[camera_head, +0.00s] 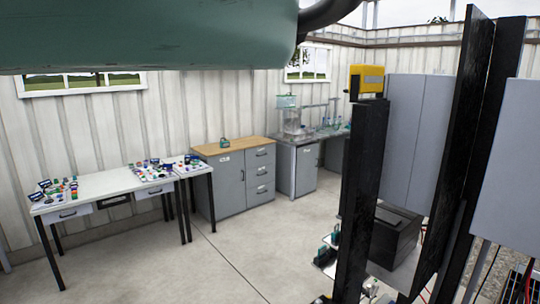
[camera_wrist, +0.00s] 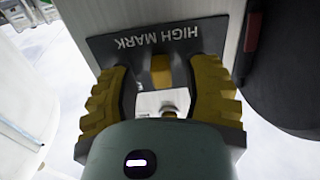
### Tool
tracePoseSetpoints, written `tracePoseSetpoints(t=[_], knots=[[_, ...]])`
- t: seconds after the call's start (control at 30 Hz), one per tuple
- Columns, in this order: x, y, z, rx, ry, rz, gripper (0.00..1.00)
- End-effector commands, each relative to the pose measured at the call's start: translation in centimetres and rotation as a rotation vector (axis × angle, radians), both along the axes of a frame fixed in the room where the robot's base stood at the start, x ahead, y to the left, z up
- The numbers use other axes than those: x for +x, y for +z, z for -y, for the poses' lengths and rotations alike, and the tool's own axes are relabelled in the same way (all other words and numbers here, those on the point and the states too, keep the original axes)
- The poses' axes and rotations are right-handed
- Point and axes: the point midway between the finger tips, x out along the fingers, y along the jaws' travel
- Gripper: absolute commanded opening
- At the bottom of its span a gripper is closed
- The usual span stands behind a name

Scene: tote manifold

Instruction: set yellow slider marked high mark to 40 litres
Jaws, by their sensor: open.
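In the wrist view, a dark plate (camera_wrist: 185,40) reads HIGH MARK upside down on a pale upright surface. Just below it a small yellow piece (camera_wrist: 160,69), seemingly the slider, shows between the fingers of my gripper (camera_wrist: 161,76). My gripper is open, with one yellow-padded finger on each side of this piece. I cannot tell whether either finger touches it. No scale or litre numbers can be read. The slider and my gripper do not show in the head view.
In the head view, black posts (camera_head: 362,190) and grey cabinets (camera_head: 418,130) stand at right. A white table (camera_head: 100,197) and drawer unit (camera_head: 222,180) stand along the wall. The floor between is clear.

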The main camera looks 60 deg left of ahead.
Motion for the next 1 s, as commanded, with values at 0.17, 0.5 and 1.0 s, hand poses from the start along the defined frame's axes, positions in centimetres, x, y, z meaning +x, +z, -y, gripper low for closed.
tracePoseSetpoints(t=[0.17, 0.5, 1.0], knots=[[-0.1, 0.0, -0.4, 0.0, -0.002, -0.001, 0.48], [-0.3, 0.0, -4.2, -0.003, 0.002, -0.002, 0.48], [-0.7, -0.1, -10.9, 0.0, 0.005, -0.002, 0.48]])
